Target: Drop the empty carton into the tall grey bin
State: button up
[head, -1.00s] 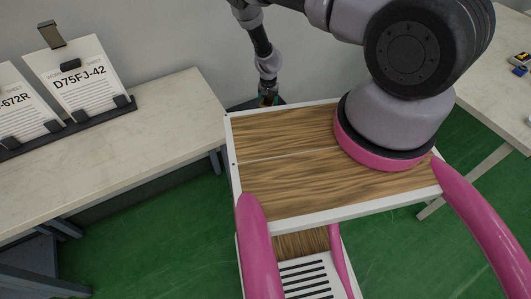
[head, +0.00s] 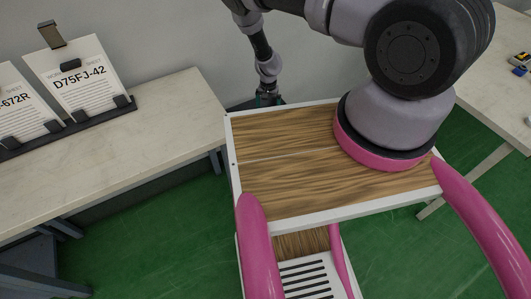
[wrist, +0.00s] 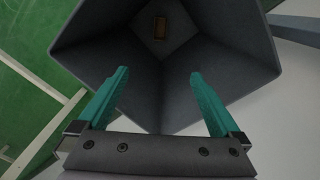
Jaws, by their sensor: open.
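The tall grey bin (wrist: 205,60) fills most of the wrist view, seen from above into its opening. A small brown carton (wrist: 160,28) lies deep inside, at the bottom of the bin. My gripper (wrist: 158,72) is over the bin opening with its two teal fingers spread apart and nothing between them. In the head view my gripper (head: 268,99) points down behind the wooden-topped cart. There only a dark strip of the bin (head: 240,106) shows, and the carton is hidden.
A pale bench (head: 170,115) with document stands (head: 78,80) is at the left. Another pale table (head: 495,80) is at the right, with small items on it. A grey wall stands behind the bin. Green floor (head: 165,235) is clear between bench and cart.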

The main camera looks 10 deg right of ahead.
notch_tip(320, 180, up, 10)
jog(key=shift+r, duration=0.15)
dwell(0.5)
